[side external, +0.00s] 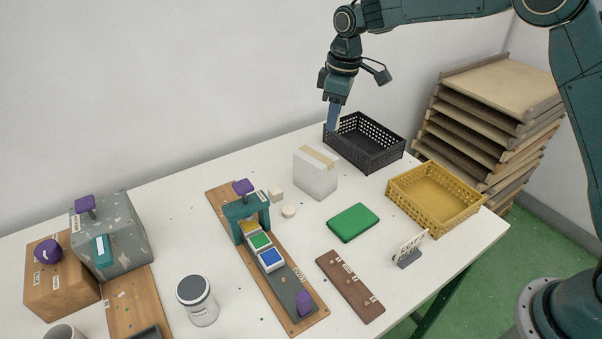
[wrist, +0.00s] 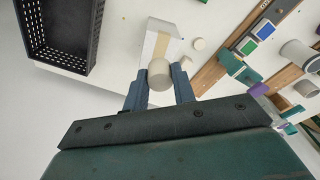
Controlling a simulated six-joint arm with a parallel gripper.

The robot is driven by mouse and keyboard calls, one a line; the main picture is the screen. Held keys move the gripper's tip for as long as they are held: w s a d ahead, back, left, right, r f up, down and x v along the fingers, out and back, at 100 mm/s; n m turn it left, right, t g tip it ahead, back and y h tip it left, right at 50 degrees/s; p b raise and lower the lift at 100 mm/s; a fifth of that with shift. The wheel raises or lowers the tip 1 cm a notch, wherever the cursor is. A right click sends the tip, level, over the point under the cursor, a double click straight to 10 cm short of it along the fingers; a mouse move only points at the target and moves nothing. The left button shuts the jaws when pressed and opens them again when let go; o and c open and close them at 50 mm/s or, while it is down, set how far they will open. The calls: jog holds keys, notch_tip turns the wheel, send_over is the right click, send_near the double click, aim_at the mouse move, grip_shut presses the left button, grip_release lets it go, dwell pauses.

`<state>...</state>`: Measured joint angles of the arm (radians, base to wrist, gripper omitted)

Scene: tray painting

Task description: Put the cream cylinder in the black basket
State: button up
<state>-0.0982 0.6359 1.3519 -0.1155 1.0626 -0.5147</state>
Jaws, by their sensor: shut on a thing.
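My gripper (side external: 333,122) hangs above the back of the table, by the left end of the black basket (side external: 377,156). In the wrist view my gripper (wrist: 159,88) is shut on a cream cylinder (wrist: 160,72), seen end-on between the fingertips. I cannot make the held cylinder out in the side view. The black basket (wrist: 88,35) is at the upper left of the wrist view, apart from the fingers. Its visible floor looks empty.
A white box with a tan strip (side external: 316,175) stands left of the basket. A cream block (side external: 276,195) and a short round cream piece (side external: 289,212) lie near it. A yellow basket (side external: 434,198) and a green slab (side external: 353,222) are to the right.

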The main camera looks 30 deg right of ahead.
jog(key=w+d+m+h, duration=0.15)
jog(key=d+m, duration=0.35)
jog(key=d, duration=0.5)
jog(key=w+d+m+y, duration=0.15)
jog(key=d+m, duration=0.35)
jog(key=d, duration=0.5)
jog(key=h, duration=0.1)
send_near(376, 149)
jog(key=s+a, duration=0.1)
jog(key=s+a+f, duration=0.1)
jog(key=a+f, duration=0.1)
jog(key=a, duration=0.1)
jog(key=shift+s, duration=0.4)
jog(key=shift+f, duration=2.1)
jog(key=shift+f, duration=0.15)
jog(key=o, duration=0.9)
jog(key=shift+o, duration=0.2)
